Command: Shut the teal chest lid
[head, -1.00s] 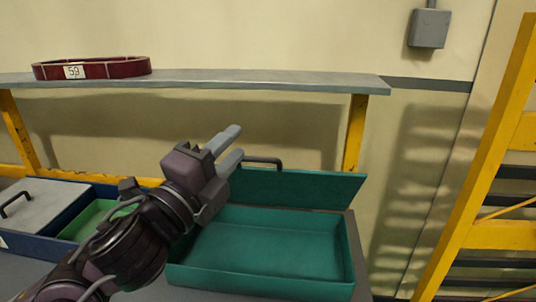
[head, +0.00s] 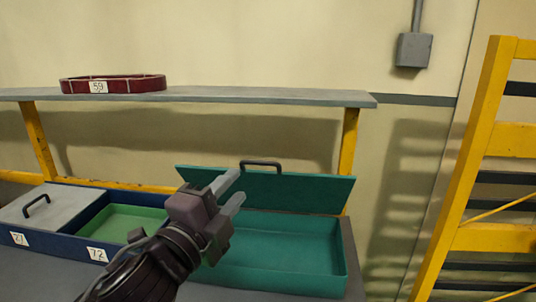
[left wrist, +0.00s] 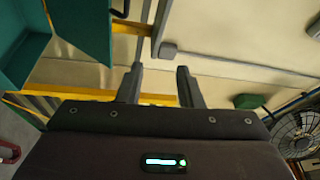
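The teal chest (head: 285,268) stands open on the bench, with an empty-looking interior where visible. Its teal lid (head: 310,190) is raised at the back, leaning up, with a dark handle (head: 262,164) on its top edge. My left gripper (head: 233,188) is in front of the lid's left part, over the chest's left side, hiding some of both. Its two fingers are apart with nothing between them. In the left wrist view the open fingers (left wrist: 158,80) show, with teal panels at the upper left. My right gripper is not in view.
A blue box (head: 60,240) with labels 27 and 72 sits left of the chest, with a grey lid (head: 45,205) and a green compartment (head: 120,222). A grey shelf (head: 250,96) behind carries a dark red ring (head: 130,84). A yellow rack (head: 470,180) stands at right.

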